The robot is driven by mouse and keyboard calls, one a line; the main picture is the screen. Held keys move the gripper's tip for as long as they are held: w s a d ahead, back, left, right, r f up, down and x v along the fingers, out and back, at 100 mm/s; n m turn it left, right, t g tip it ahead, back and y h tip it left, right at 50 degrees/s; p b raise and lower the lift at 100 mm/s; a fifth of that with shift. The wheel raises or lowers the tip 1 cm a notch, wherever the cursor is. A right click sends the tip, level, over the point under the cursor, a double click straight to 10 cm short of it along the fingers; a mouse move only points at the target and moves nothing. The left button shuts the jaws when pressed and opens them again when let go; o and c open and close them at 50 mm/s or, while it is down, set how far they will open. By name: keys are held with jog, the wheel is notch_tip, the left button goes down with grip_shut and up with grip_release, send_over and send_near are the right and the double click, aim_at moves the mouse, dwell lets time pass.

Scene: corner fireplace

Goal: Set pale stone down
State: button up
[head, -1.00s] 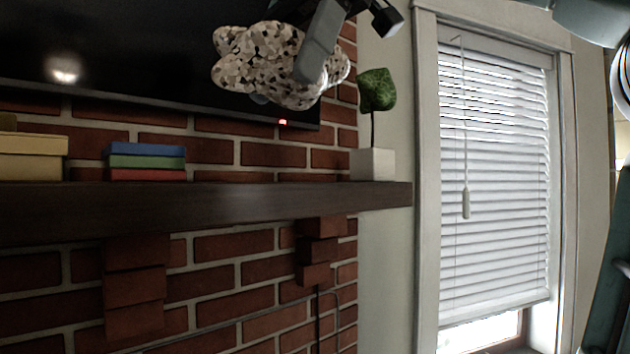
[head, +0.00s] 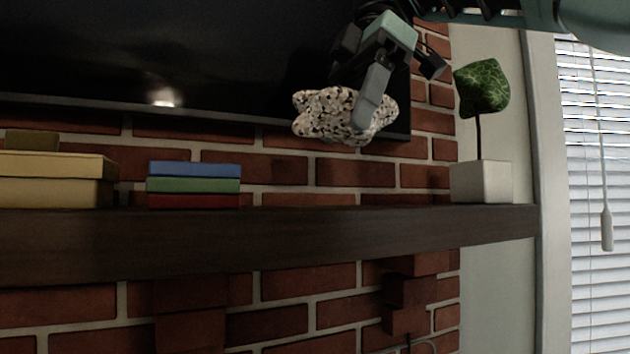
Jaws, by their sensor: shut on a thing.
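The pale stone (head: 325,113) is a lumpy, speckled white, grey and black piece in the upper middle of the head view. My gripper (head: 369,112) is shut on it, with one grey finger across its right part. The other finger is hidden behind the stone. The stone hangs in the air above the dark wooden mantel shelf (head: 330,232), with a gap between its underside and the shelf top. It overlaps the lower edge of the black screen in the picture.
On the shelf stand yellow boxes (head: 58,180) at left, stacked blue, green and red books (head: 194,185), and a white pot with a green plant (head: 481,181) at right. The shelf between books and pot looks clear. A black screen (head: 200,60) hangs above; a window blind (head: 597,190) is at right.

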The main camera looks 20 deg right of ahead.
jog(key=w, duration=0.3)
jog(key=w+f, duration=0.1)
jog(key=w, duration=0.2)
jog(key=w+f, duration=0.1)
jog(key=w, duration=0.3)
jog(key=shift+f, duration=0.25)
jog(key=shift+s+f+b, duration=0.15)
jog(key=shift+f+b, duration=0.15)
jog(key=shift+f, duration=1.6)
jog(key=shift+w+f+p, duration=0.25)
jog(key=shift+p, duration=0.1)
jog(key=shift+f, duration=0.1)
jog(key=shift+f, duration=0.1)
jog(key=o, duration=1.3)
jog(key=shift+o, duration=0.2)
